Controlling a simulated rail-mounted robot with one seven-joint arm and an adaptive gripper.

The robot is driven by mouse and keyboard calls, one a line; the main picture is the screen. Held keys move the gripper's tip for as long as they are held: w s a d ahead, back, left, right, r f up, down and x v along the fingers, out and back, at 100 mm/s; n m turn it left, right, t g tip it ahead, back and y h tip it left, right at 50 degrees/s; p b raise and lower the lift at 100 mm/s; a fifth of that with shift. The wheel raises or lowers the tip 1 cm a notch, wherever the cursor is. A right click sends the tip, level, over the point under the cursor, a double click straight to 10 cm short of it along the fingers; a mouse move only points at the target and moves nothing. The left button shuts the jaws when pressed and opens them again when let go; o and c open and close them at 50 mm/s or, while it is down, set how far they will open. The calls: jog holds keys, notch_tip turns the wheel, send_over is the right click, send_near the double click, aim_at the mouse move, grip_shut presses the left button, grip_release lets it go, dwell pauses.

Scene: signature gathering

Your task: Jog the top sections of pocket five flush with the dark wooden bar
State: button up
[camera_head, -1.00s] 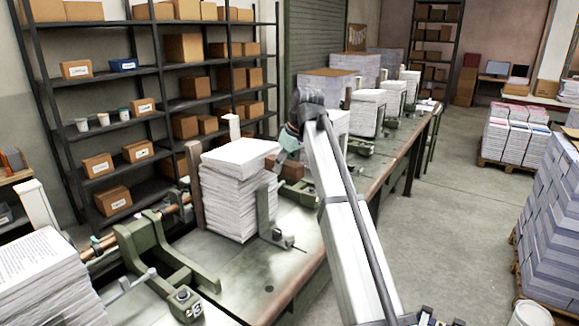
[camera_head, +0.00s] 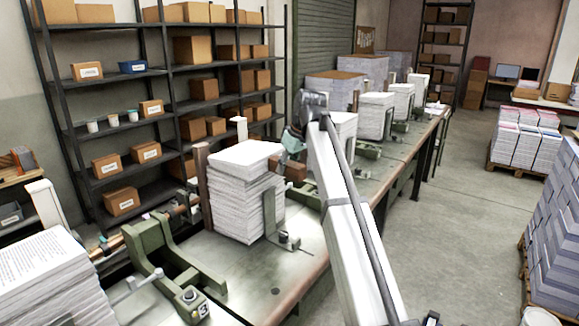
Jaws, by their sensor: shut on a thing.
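A tall stack of white printed sections (camera_head: 243,200) stands on the bench in the middle of the view. My gripper (camera_head: 291,148) is at the stack's upper right, partly hidden by my own arm. A brown block, seemingly the dark wooden bar (camera_head: 296,171), shows just below it, close to the stack's right side. The gripper appears shut on it; the fingertips and any contact with the stack are unclear. No label reading five is legible.
A brown upright board (camera_head: 202,188) stands at the stack's left, a grey metal upright (camera_head: 270,215) at its front. A green clamp (camera_head: 172,275) marked 3 and another paper stack (camera_head: 45,285) are nearer. More stacks (camera_head: 376,115) line the bench behind.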

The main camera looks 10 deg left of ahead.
aim_at(296, 164)
jog(key=shift+w+a, duration=0.25)
jog(key=shift+a, duration=0.25)
jog(key=shift+w+a, duration=0.25)
jog(key=shift+a, duration=0.2)
jog(key=shift+s+d+r+p, duration=0.4)
jog(key=shift+s+d, duration=0.1)
jog(key=shift+d, duration=0.4)
jog(key=shift+s+d+r+p, duration=0.25)
jog(key=shift+s+d+p, duration=0.25)
jog(key=shift+d, duration=0.35)
jog(key=shift+s+d+r+p, duration=0.35)
jog(key=shift+s+d, duration=0.15)
jog(key=shift+d, duration=0.4)
jog(key=shift+w, duration=0.1)
